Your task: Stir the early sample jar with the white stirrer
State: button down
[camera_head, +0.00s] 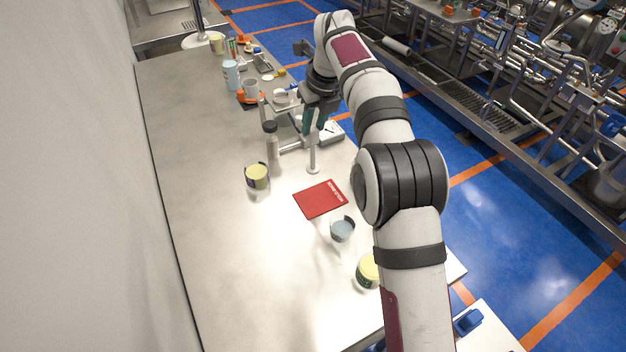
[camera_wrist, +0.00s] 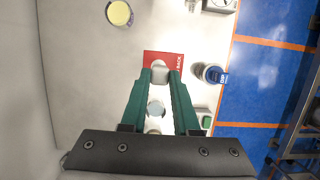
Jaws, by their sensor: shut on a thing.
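My gripper (camera_head: 308,128) is shut on the white stirrer (camera_head: 313,152), which hangs upright with its round end down. In the wrist view the stirrer (camera_wrist: 159,74) shows between the green fingertips. Its lower end appears outside any jar, behind a red card. A jar with pale yellow contents (camera_head: 257,174) stands left of the card. An open jar with blue-grey contents (camera_head: 342,230) stands in front of the card; it also shows between the fingers in the wrist view (camera_wrist: 156,108). A green-labelled jar with yellow contents (camera_head: 368,270) is partly behind my arm. I cannot read which is the early sample.
The red card (camera_head: 318,201) lies flat on the pale table (camera_head: 215,240). A grey bottle (camera_head: 271,145) stands left of the stirrer. Cups and small items crowd the far end. The table's left side is clear.

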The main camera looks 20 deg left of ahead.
jog(key=s+d+n+g, duration=0.2)
jog(key=s+d+n, duration=0.4)
jog(key=s+d, duration=1.25)
jog(key=d+x, duration=0.2)
jog(key=x, duration=0.7)
jog(key=shift+w+d+f+y, duration=0.25)
jog(key=shift+f+y, duration=0.15)
jog(key=shift+f, duration=0.15)
jog(key=shift+s+d, duration=0.1)
